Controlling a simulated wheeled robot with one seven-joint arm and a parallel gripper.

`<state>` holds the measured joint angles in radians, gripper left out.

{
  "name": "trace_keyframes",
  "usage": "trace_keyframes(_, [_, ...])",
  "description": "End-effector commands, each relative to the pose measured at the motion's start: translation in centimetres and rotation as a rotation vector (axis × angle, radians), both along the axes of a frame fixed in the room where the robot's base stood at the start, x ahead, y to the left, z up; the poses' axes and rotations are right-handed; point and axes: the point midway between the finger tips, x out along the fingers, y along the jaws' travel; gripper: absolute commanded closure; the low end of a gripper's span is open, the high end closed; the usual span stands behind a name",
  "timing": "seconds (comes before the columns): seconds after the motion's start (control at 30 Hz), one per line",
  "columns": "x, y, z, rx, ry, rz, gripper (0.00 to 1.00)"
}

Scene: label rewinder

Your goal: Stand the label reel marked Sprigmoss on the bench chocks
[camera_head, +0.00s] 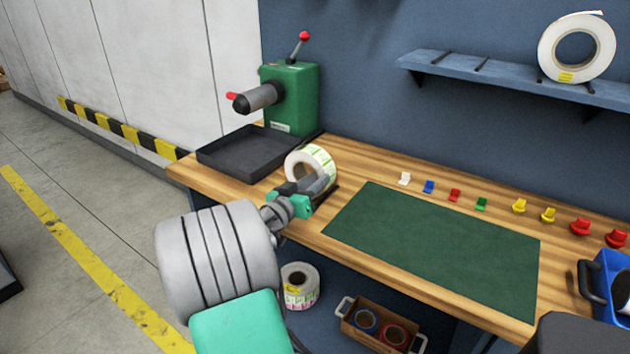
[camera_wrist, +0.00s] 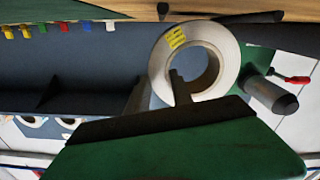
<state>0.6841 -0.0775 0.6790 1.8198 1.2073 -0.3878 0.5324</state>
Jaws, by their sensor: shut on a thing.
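A white label reel with green print (camera_head: 322,158) stands upright near the left end of the wooden bench, its name too small to read. My gripper (camera_head: 316,187) is shut on its ring wall. In the wrist view, which is upside down, the reel (camera_wrist: 226,50) has a yellow tag; one finger is in its core and the other outside the rim.
A green rewinder (camera_head: 293,98) and black tray (camera_head: 245,152) are behind left. A green mat (camera_head: 435,250) and several coloured clips lie to the right. Another reel (camera_head: 550,50) stands on the blue shelf (camera_head: 510,79); one more (camera_head: 299,302) and a box (camera_head: 378,338) of rolls are below the bench.

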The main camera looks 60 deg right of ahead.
Motion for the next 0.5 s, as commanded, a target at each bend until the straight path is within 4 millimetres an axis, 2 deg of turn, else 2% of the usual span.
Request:
trace_keyframes(0.37, [0.04, -0.03, -0.37, -0.004, -0.002, 0.0, 1.0])
trace_keyframes(0.4, [0.02, -0.02, -0.38, -0.004, -0.002, 0.0, 0.7])
trace_keyframes(0.5, [0.03, -0.02, -0.41, -0.004, -0.002, 0.0, 0.62])
